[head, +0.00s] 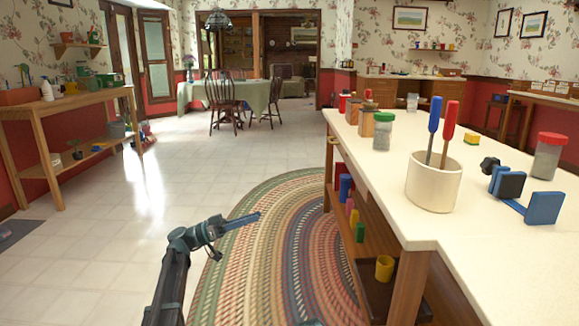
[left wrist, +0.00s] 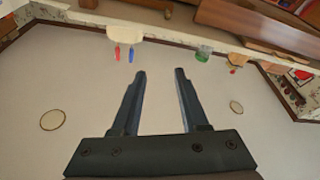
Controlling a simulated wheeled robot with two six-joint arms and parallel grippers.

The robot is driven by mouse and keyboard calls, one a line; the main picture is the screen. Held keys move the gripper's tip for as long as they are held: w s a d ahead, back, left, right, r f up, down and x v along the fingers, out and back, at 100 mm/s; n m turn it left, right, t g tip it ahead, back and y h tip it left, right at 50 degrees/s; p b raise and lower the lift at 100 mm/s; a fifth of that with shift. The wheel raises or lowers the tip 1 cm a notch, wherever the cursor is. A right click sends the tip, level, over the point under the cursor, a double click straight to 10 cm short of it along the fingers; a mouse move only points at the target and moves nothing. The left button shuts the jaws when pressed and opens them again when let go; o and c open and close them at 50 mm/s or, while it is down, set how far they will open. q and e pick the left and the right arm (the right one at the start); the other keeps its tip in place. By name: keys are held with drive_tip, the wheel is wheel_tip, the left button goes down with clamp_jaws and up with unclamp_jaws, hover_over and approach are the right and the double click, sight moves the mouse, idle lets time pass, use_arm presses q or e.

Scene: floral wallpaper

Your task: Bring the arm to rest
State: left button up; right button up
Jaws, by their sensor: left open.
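My left gripper (head: 240,221) is over the braided rug in the head view, left of the white-topped table and clear of it. Its arm comes up from the bottom edge. In the left wrist view the left gripper (left wrist: 160,74) has its two fingers apart with nothing between them. That view looks upside down, with pale ceiling behind the fingers. My right gripper does not show in the head view.
The white-topped table (head: 380,220) at right holds a cream crock (head: 434,182) with a blue and a red-handled tool, jars and a blue clamp-like item (head: 543,208). A braided rug (head: 270,265) lies on the floor. A wooden bench (head: 72,100) stands far left. Floor between is open.

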use_arm(q)
drive_tip(key=s+d+f+n+g+y+p, duration=0.2)
drive_tip(key=s+d+f+y+p, duration=0.25)
drive_tip(key=s+d, duration=0.35)
drive_tip(key=s+d+f+n+g+y+p, duration=0.1)
drive_tip(key=s+d+f+n+y+p, duration=0.15)
drive_tip(key=s+d+f+y, duration=0.5)
drive_tip(key=s+a+f+n+y+p, duration=0.1)
drive_tip(key=s+y+p, duration=0.1)
drive_tip(key=s, duration=0.4)
drive_tip(key=s+a+f+n+y+p, duration=0.1)
drive_tip(key=s+a+f+y+p, duration=0.1)
drive_tip(key=s, duration=0.4)
drive_tip(key=s+a+r+n+t+y+p, duration=0.1)
drive_tip(key=s+a+n+y+p, duration=0.25)
drive_tip(key=s+a+y, duration=0.35)
wheel_tip(320, 180, up, 38)
drive_tip(key=p, duration=3.7)
drive_tip(key=shift+m+p, duration=0.3)
drive_tip(key=shift+p, duration=0.1)
